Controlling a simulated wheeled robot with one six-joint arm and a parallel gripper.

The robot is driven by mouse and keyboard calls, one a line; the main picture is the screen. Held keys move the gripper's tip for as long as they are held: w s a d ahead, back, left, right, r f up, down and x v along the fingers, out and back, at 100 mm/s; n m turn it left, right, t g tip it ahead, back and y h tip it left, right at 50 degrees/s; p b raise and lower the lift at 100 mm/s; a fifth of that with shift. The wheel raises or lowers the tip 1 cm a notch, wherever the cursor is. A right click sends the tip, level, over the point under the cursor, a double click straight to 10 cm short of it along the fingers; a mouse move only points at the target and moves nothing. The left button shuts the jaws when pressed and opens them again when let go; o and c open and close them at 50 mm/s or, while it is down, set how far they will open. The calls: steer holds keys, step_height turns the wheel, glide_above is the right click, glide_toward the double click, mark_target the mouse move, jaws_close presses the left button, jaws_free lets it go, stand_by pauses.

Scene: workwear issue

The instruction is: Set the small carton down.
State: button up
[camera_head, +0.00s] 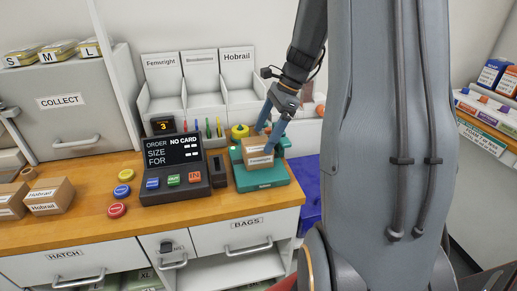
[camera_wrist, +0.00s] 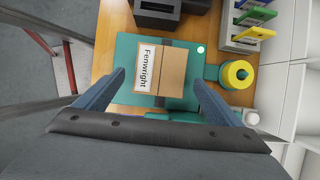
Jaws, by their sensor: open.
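The small carton (camera_head: 257,153) is a brown box with a white label. It rests on the teal scale-like platform (camera_head: 262,181) on the wooden counter. In the wrist view the carton (camera_wrist: 172,72) shows its label reading Fenwright. My gripper (camera_head: 268,140) is just over the carton, with its blue fingers on either side. In the wrist view the fingers of my gripper (camera_wrist: 160,84) stand apart, with a gap between each finger and the carton. The carton sits on the teal surface (camera_wrist: 124,60).
An order terminal (camera_head: 173,168) stands left of the platform. Two Hobrail cartons (camera_head: 50,195) sit further left. Coloured round buttons (camera_head: 121,191) lie between them on the counter. A yellow-topped item (camera_head: 240,131) is behind the platform. A blue bin (camera_head: 309,200) is at the right below the counter.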

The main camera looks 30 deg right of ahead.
steer(key=v, duration=0.2)
steer(key=b+v, duration=0.1)
steer(key=v, duration=0.1)
steer(key=shift+s+a+r, duration=0.1)
steer(key=shift+a+r, duration=0.05)
steer(key=shift+r, duration=0.2)
steer(key=s+a+f+n+h, duration=0.2)
steer(key=s+a+f+n, duration=0.2)
steer(key=s+a+n, duration=0.3)
steer(key=s+a+f+n+h, duration=0.2)
steer(key=s+a+f+n, duration=0.2)
steer(key=a+n, duration=0.8)
steer(key=s+n, duration=0.2)
steer(key=shift+s+h, duration=0.3)
steer(key=shift+s, duration=0.05)
steer(key=shift+f, duration=0.35)
